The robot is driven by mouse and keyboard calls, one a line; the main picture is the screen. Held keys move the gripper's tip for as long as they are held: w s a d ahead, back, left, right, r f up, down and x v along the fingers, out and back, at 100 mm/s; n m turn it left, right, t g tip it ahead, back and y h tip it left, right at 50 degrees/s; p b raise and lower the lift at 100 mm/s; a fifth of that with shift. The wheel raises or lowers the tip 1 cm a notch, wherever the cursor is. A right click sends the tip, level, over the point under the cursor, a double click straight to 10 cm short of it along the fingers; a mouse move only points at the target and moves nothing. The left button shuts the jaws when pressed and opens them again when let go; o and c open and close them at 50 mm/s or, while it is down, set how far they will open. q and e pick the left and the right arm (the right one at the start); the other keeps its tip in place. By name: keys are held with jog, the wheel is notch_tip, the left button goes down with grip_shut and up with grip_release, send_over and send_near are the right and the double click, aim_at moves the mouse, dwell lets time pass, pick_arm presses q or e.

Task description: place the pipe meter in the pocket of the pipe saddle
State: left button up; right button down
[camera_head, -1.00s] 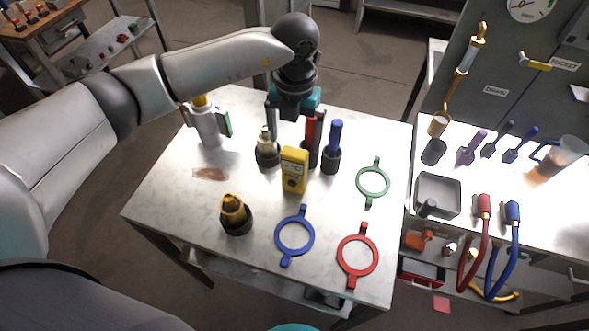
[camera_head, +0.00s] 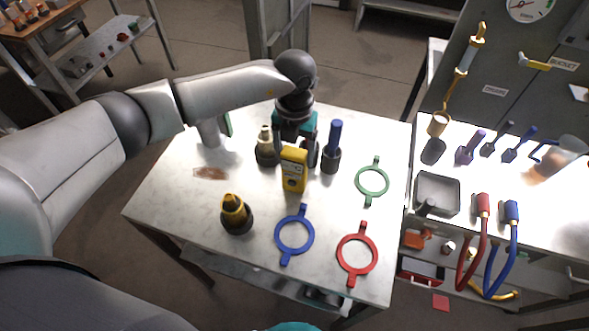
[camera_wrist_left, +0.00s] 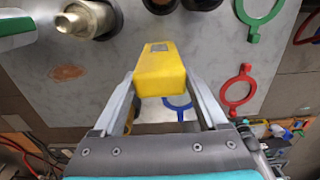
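The yellow pipe meter (camera_head: 294,172) stands upright near the middle of the metal table; its yellow body also shows in the left wrist view (camera_wrist_left: 160,68). My left gripper (camera_head: 296,158) is just behind and above it in the head view. In the wrist view its two fingers (camera_wrist_left: 160,82) lie on either side of the meter, spread, with no clear contact. A pale grey upright pipe with a green plate (camera_head: 212,133), perhaps the pipe saddle, stands at the back left, partly behind my left arm. Its pocket cannot be made out. My right gripper is not in view.
A brass-topped fitting (camera_head: 266,150) and a blue-handled tool (camera_head: 333,150) stand close beside my gripper. A yellow-black tool (camera_head: 236,214) stands in front left. Blue (camera_head: 294,235), red (camera_head: 357,254) and green (camera_head: 372,181) rings lie flat.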

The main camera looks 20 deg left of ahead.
pick_arm(q)
grip_shut()
dwell(0.4)
jog(key=shift+r, duration=0.15)
